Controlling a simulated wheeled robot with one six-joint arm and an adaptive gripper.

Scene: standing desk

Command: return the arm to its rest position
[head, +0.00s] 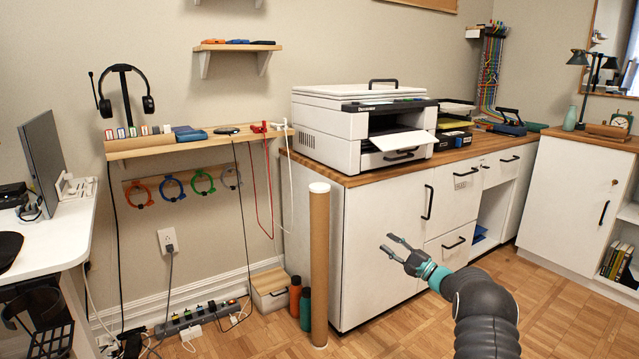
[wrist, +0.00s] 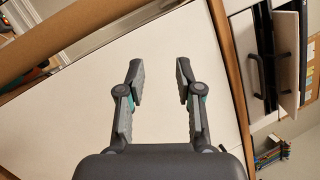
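My gripper (head: 396,246) is at the end of my arm, which reaches in from the lower right in the head view. It is held in the air in front of the white cabinet (head: 372,262). In the wrist view my gripper (wrist: 160,82) has its two fingers spread apart, with nothing between them. Behind the fingers is a plain white cabinet surface (wrist: 85,105). Nothing is seen touching the fingers.
A printer (head: 350,125) stands on the wooden cabinet top. A tall cardboard tube (head: 319,265) stands at the cabinet's left corner, beside two bottles (head: 305,308) and a box (head: 270,288). A white desk (head: 50,235) is at left. The wooden floor (head: 560,315) is open at right.

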